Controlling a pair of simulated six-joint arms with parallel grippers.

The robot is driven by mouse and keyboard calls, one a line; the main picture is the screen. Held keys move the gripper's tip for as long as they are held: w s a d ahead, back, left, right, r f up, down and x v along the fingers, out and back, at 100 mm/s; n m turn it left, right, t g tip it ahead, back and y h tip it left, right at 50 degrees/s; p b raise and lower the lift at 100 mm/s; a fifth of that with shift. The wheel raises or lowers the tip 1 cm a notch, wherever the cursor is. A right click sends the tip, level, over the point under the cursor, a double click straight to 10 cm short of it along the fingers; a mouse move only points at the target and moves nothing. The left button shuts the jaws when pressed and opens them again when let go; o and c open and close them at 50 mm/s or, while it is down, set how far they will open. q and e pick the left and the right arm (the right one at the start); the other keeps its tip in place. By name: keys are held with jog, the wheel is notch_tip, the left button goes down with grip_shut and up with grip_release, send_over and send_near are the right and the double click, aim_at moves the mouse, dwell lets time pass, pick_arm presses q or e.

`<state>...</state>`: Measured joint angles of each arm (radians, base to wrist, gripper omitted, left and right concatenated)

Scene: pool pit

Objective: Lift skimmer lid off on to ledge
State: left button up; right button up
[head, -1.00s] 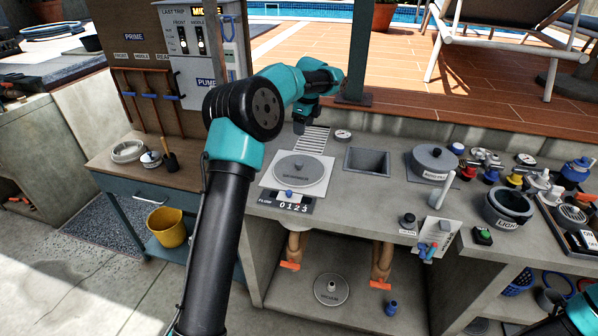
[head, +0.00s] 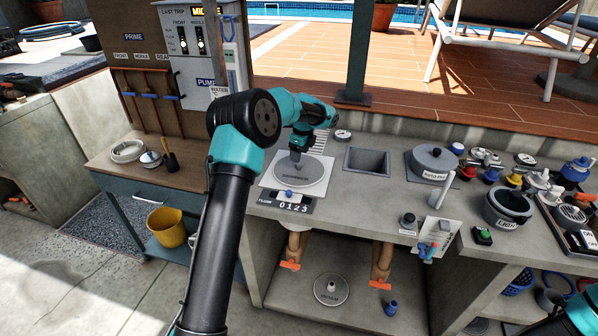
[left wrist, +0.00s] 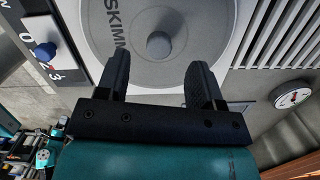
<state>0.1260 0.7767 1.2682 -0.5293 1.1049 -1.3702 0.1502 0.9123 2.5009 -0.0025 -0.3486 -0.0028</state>
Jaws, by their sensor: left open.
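The skimmer lid (head: 290,177) is a round grey disc set in a pale square plate on the counter. In the left wrist view the skimmer lid (left wrist: 125,25) shows part of its lettering and a small round knob (left wrist: 158,45). My left gripper (head: 296,156) is above the lid near its far part, pointing down. In the left wrist view my left gripper (left wrist: 158,72) is open, with the knob showing between and beyond its fingers. Nothing is held. The right gripper does not show; only a bit of my right arm is at the bottom right corner.
A slotted grate (head: 322,140) and a small gauge (head: 342,135) lie behind the lid. A square recess (head: 367,161) is to its right, then a lidded round pot (head: 434,160). The wooden deck (head: 420,85) rises behind the counter.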

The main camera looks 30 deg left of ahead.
pick_arm(q)
jog(key=shift+f, duration=0.15)
notch_tip(320, 180, down, 5)
jog(key=shift+a+r, duration=0.1)
jog(key=shift+c, duration=0.4)
jog(key=c, duration=1)
jog(key=shift+c, duration=0.2)
notch_tip(320, 180, up, 10)
dwell(0.4)
